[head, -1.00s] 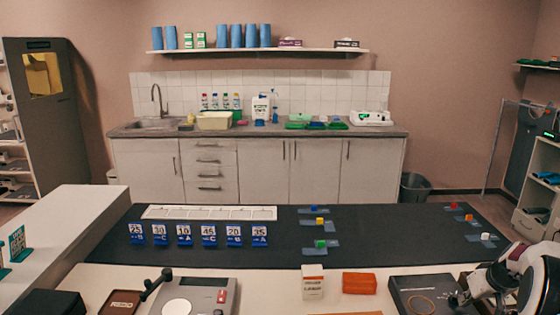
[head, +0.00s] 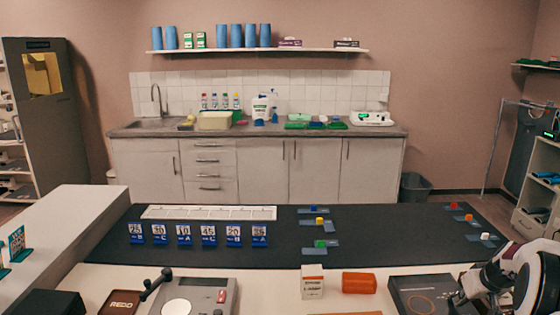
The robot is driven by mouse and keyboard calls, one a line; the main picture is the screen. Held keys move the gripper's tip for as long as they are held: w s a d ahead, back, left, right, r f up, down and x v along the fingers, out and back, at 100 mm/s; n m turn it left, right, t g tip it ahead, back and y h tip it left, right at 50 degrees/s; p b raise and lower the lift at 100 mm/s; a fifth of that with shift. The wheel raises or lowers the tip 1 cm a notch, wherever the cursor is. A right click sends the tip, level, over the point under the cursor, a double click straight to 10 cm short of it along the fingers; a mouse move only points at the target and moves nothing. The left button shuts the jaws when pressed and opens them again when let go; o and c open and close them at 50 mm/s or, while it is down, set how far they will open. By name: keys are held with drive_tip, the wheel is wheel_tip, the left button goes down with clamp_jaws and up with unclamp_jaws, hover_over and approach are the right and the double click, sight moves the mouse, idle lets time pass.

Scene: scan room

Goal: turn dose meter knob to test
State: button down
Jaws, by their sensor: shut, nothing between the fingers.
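No knob marked "test" can be made out, and I cannot tell for sure which device is the dose meter. A dark flat box (head: 405,287) with a thin orange ring on top lies at the front right. My gripper (head: 456,304) is shut and empty, low at the right edge of this box; I cannot tell whether it touches it. A grey device (head: 228,283) with a round pale plate, a red switch and a black lever stands at the front, left of centre. A white device (head: 372,118) with a green display stands on the back counter.
A white and orange carton (head: 313,283) and an orange block (head: 359,283) stand between the grey device and the dark box. Blue number cards (head: 184,234) and small coloured blocks stand on the black mat (head: 285,240). The mat's middle is clear.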

drive_tip(key=shift+s+a, duration=0.1)
drive_tip(key=shift+s, duration=0.3)
drive_tip(key=shift+r, duration=0.1)
idle(0.5)
drive_tip(key=shift+r, duration=2.9)
